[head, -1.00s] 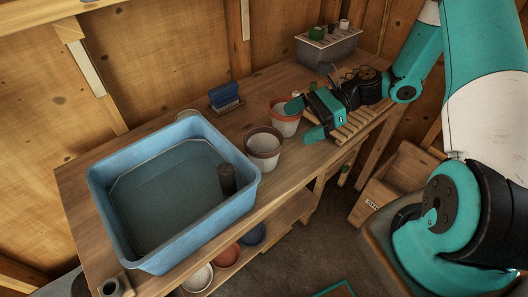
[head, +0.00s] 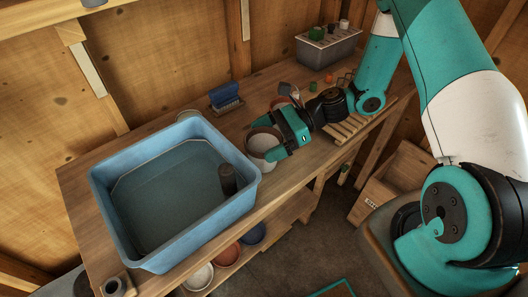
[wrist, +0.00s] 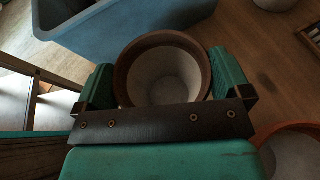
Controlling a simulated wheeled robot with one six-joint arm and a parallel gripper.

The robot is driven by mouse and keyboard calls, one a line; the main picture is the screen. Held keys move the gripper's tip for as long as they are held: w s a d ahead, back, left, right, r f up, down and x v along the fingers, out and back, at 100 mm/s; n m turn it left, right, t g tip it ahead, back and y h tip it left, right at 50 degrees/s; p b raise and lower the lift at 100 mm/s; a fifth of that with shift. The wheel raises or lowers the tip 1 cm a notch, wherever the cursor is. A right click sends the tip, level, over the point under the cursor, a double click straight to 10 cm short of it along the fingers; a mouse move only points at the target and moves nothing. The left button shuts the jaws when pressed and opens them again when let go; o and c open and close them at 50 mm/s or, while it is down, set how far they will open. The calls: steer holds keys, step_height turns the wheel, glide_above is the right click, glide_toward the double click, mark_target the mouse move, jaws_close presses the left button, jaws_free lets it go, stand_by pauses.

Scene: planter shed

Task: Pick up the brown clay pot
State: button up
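The brown clay pot (head: 258,148) stands upright on the workbench, just right of the blue tub. It has a brown rim and a pale inside. In the wrist view the pot (wrist: 165,72) sits between my fingers, its round mouth facing the camera. My gripper (head: 270,138) is open, with one teal finger on each side of the pot. In the wrist view my gripper (wrist: 168,88) has both fingers very close to the rim; I cannot tell whether they touch it. The lower part of the pot is hidden there.
The blue tub (head: 125,226) stands close left of the pot. An orange-red pot (wrist: 292,155) is close by my gripper at the right. A blue brush (head: 225,98) lies behind, and a grey box (head: 330,50) stands at the back. Bowls sit on the lower shelf.

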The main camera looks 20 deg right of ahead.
steer(key=c, duration=0.9)
steer(key=shift+o, duration=0.2)
steer(key=shift+r, duration=0.15)
